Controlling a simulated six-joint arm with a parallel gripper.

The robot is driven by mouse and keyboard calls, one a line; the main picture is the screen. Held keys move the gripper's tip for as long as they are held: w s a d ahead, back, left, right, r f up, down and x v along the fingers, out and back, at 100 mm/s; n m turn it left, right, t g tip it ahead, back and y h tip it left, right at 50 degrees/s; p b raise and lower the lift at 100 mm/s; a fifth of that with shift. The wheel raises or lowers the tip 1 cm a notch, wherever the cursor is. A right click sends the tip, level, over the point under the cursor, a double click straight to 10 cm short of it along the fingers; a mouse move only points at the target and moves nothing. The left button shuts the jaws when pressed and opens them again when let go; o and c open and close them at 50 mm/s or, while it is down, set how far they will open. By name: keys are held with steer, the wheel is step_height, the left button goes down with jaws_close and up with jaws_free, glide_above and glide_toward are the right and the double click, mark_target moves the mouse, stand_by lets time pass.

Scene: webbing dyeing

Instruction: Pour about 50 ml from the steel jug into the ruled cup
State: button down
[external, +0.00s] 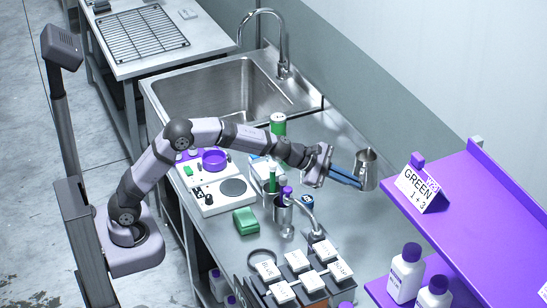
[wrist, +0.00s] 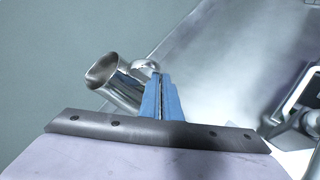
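The steel jug (external: 366,168) is at the right of the bench, by the wall, and looks roughly upright in the external view. My gripper (external: 346,178) has blue fingers that reach the jug's near side. In the wrist view the jug (wrist: 117,88) shows its open mouth to the upper left. The fingers (wrist: 159,93) are close together at its handle side and look shut on the handle. The handle's lower part is hidden by the fingers. Liquid inside the jug cannot be made out. I cannot pick out the ruled cup for certain in either view.
A white device with a round plate (external: 233,187), a green block (external: 245,221) and a steel pot (external: 283,214) stand left of the gripper. Labelled blocks (external: 297,260) sit in front. A purple shelf (external: 465,200) overhangs the right. The sink (external: 215,90) lies behind.

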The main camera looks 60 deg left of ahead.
steer(key=s+a+r+n+t+y, duration=0.1)
steer(key=s+a+n+y, duration=0.4)
steer(key=s+n+y, duration=0.1)
steer(key=shift+s+a+y, duration=0.3)
steer(key=shift+s+y, duration=0.1)
steer(key=shift+s, duration=0.3)
